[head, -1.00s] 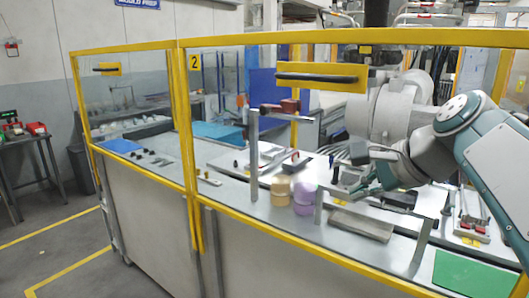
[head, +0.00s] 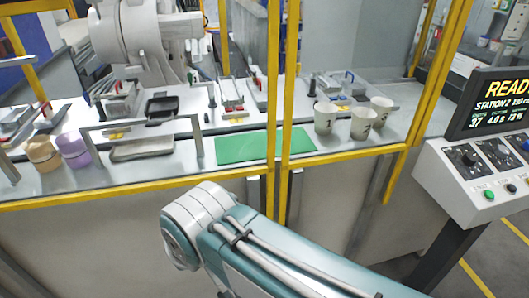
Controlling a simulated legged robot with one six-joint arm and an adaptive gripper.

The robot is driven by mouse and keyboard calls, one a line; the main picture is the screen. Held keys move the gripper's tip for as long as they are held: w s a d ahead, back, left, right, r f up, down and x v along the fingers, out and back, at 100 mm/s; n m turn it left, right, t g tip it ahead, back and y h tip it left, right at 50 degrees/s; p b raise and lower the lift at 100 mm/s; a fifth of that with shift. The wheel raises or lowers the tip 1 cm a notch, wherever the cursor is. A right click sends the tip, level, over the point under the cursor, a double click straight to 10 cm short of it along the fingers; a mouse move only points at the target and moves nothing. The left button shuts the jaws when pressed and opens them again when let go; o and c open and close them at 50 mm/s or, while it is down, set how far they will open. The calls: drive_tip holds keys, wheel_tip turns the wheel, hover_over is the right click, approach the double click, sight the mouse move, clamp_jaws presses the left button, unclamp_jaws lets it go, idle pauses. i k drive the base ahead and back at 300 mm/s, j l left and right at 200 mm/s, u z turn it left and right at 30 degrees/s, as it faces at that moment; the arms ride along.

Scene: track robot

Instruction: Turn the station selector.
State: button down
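A light grey control console (head: 455,180) stands at the right edge of the head view. Its sloped top has dark square panels with knobs, one at the left (head: 468,158) and one in the middle (head: 500,152); another is partly cut off by the frame edge. The labels are too small to read, so I cannot tell which knob is the station selector. My teal and white arm crosses the bottom centre, left of the console. My gripper is out of view.
Floor shows between enclosure and console.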

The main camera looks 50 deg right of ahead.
sight(469, 158)
drive_tip(key=z, duration=3.55)
